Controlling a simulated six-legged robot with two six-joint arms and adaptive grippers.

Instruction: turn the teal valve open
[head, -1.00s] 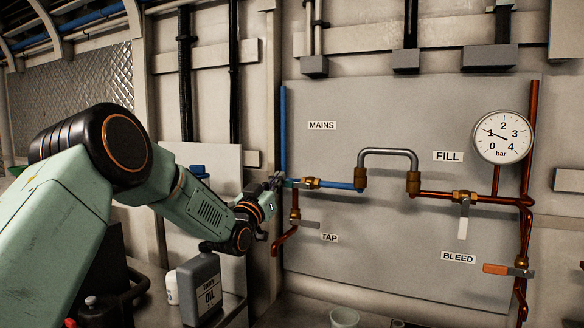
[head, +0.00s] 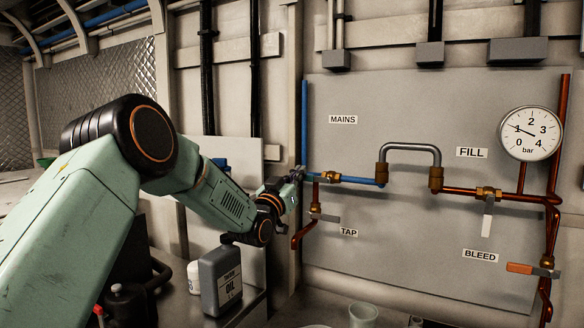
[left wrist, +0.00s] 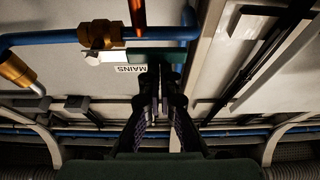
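The teal valve is on the blue MAINS pipe, and its brass body (head: 331,178) shows left of the grey pipe loop. In the left wrist view the brass body (left wrist: 100,35) is at upper left. Its lever (left wrist: 155,56) lies along the pipe, pale near the body and teal farther out. My left gripper (head: 298,174) is at the lever's outer end, left of the brass body. In the left wrist view its two fingers (left wrist: 163,72) are close together with their tips at the lever's edge. I cannot tell if they touch it. My right gripper is out of view.
The TAP valve (head: 325,218) hangs just below my left gripper. The FILL valve (head: 488,193), BLEED valve (head: 533,269) and gauge (head: 531,133) are farther right. An oil can (head: 221,281) stands on the bench below my left arm.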

